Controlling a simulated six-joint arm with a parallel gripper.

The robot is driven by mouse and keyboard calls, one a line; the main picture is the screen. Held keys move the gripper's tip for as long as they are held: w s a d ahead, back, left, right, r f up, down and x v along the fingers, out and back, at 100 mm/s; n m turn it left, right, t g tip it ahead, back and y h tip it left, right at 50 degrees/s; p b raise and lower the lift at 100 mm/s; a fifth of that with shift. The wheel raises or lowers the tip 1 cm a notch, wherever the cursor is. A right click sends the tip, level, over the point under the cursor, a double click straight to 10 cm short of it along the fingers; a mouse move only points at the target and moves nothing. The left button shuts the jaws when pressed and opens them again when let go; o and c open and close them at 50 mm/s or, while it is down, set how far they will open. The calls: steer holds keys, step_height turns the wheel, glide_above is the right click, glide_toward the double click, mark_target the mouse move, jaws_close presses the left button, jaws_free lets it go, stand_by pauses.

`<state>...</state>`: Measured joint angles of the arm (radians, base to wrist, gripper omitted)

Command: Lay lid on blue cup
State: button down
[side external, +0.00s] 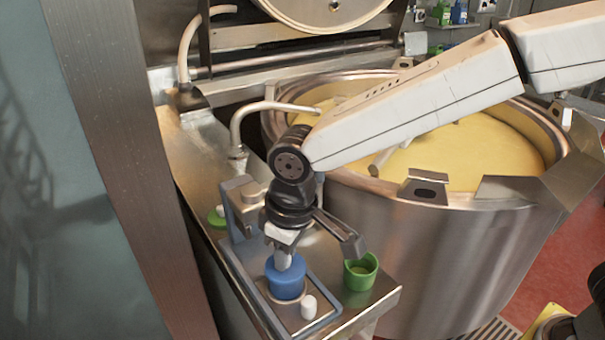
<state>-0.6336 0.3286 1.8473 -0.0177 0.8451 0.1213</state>
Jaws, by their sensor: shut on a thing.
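The blue cup (285,287) stands upright in the blue-edged holder on the steel ledge. My gripper (284,258) points down directly above it, its jaws shut on the white upright knob of what appears to be the blue lid (284,268). The lid is at the cup's mouth. The lid and cup merge in colour, so I cannot tell whether the lid rests fully on the rim.
An open green cup (360,271) stands right of the holder (318,323). A green lid (217,216) with a white knob lies at the left. A small white piece (309,307) stands in front of the blue cup. The large steel kettle (425,250) holds yellow contents behind.

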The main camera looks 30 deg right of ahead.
stand_by(0.3)
steer(key=shift+c, duration=0.2)
jaws_free()
steer(key=shift+r, duration=0.1)
steer(key=shift+r, duration=3.4)
